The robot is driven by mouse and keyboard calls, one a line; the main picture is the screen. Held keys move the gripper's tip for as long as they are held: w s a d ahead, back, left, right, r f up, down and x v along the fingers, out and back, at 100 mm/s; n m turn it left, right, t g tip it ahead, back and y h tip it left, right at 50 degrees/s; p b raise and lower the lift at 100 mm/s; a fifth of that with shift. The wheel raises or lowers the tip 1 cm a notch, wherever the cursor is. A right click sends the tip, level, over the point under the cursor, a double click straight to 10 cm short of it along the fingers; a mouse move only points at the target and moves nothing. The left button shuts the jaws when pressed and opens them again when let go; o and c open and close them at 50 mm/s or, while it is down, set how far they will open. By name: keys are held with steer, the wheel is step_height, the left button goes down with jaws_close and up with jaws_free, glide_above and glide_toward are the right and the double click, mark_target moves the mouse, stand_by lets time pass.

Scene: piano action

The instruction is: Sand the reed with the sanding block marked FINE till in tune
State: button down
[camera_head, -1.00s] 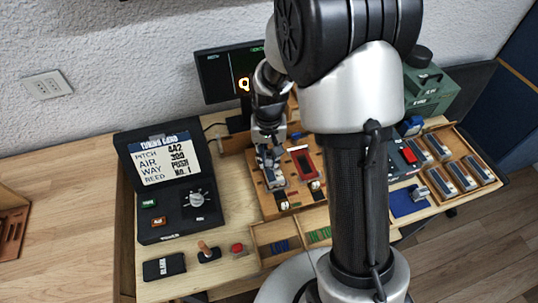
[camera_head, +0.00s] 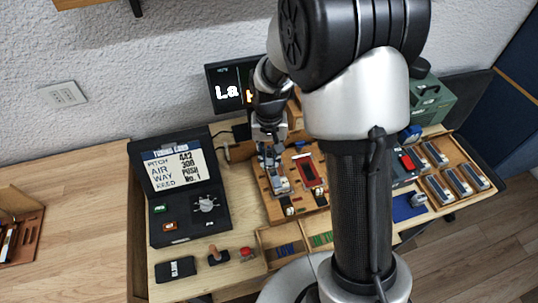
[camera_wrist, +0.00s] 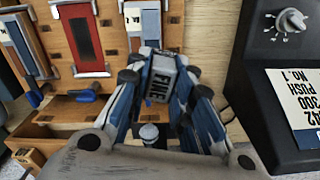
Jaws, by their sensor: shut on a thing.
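My gripper (camera_wrist: 165,105) is shut on a sanding block (camera_wrist: 160,82) whose end is marked FINE. In the head view my gripper (camera_head: 269,158) is over the left part of the wooden reed board (camera_head: 293,205). A pale-and-blue reed plate (camera_head: 281,186) lies just in front of it and also shows in the wrist view (camera_wrist: 143,20). I cannot tell whether the block touches it. A red plate (camera_head: 307,172) lies beside it. The tuning card (camera_head: 176,163) reads pitch 442, air 300, way push, reed No. 1. The screen (camera_head: 228,92) shows "La", partly hidden by my arm.
The black tuning box (camera_head: 188,217) with a knob (camera_head: 206,203) stands left of the board. A lever (camera_head: 216,254) and red button (camera_head: 247,253) are in front. Wooden trays hold colored strips. More blocks sit in a tray (camera_head: 480,200) at right. My arm hides the middle.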

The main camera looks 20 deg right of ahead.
steer(key=shift+r+p, duration=0.95)
steer(key=shift+r, duration=0.4)
steer(key=shift+s, duration=0.1)
stand_by(1.0)
